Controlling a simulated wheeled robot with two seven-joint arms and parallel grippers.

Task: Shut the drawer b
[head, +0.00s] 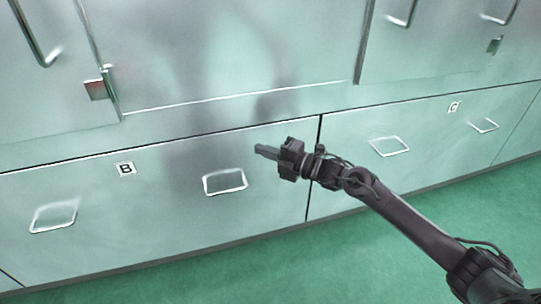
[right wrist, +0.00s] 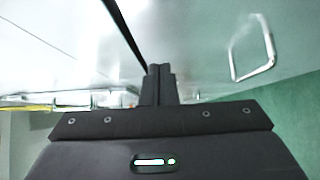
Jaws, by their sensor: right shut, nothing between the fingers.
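Drawer B (head: 150,215) is a wide pale-green metal front with a "B" label (head: 125,169) and two wire handles, one on the left (head: 53,216) and one on the right (head: 225,181). Its front looks flush with the drawer front beside it, with only a thin dark seam between. My right gripper (head: 262,151) is shut and empty in front of drawer B's upper right part, right of and above the right handle. I cannot tell whether it touches the front. Its closed fingers (right wrist: 159,84) also show in the right wrist view, with a handle (right wrist: 254,50) to their right. My left gripper is not in view.
Drawer C (head: 420,150), with its own handles, stands to the right of drawer B. Cabinet doors (head: 230,50) with bar handles and latches are above. The green floor (head: 400,260) in front is clear apart from my right arm reaching across.

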